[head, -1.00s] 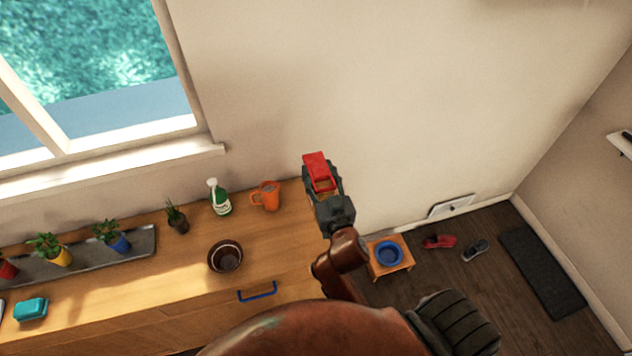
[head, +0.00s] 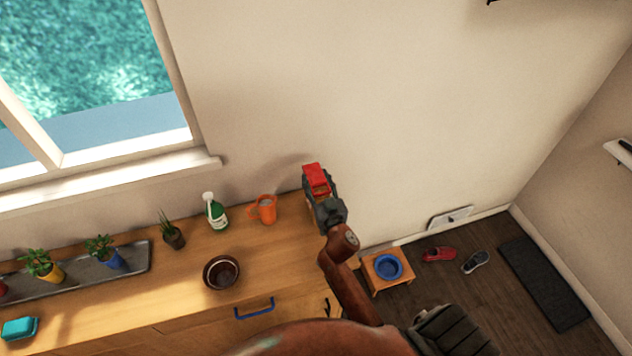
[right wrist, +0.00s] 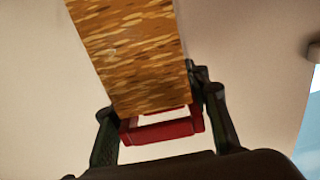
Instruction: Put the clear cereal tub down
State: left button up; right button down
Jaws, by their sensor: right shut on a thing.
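The clear cereal tub (right wrist: 135,50) is filled with brown flakes and has a red lid (head: 316,180). My right gripper (head: 323,197) is shut on it near its red end, with a dark finger on either side in the right wrist view (right wrist: 163,110). In the head view the tub is at the right end of the wooden counter (head: 180,270), close to the wall. Its body is mostly hidden there below the lid and gripper, so I cannot tell whether its base touches the counter. My left gripper is not in view.
An orange mug (head: 266,209) stands just left of the tub, then a green bottle (head: 216,213) and a small plant (head: 172,237). A brown bowl (head: 221,273) sits nearer the front. The counter between bowl and right edge is clear. A blue bowl (head: 388,266) sits on a low stand.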

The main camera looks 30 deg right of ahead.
aim_at(323, 195)
jog(key=shift+f, duration=0.15)
jog(key=shift+f, duration=0.15)
jog(key=c, duration=1.1)
grip_release()
jog(key=v, duration=1.2)
jog(key=shift+s+b, duration=0.1)
jog(key=shift+b, duration=0.3)
